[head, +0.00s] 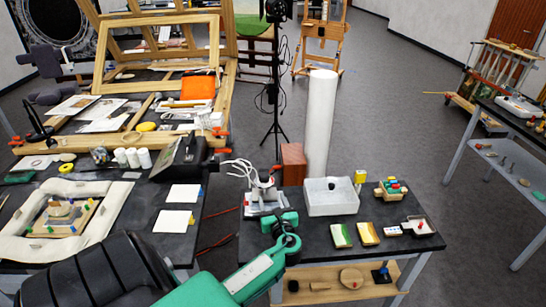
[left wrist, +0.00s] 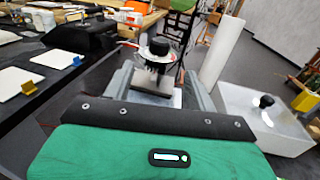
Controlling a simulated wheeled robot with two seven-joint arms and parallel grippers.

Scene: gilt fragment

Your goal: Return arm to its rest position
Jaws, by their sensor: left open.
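My left arm comes in from the lower left in the head view, with black and green links. Its left gripper (head: 267,208) is above the near left part of the right-hand dark table (head: 300,262). In the left wrist view the grey fingers stand apart, open. A small device with a black round top (left wrist: 158,47) and a grey block (left wrist: 152,82) shows beyond and between the fingers; I cannot tell whether they touch it. In the head view this pale device (head: 262,184) is partly hidden by the gripper. My right gripper is not in view.
Small yellow and green packets (head: 368,234) lie in front. The left table (head: 180,248) is crowded; a gap separates the tables.

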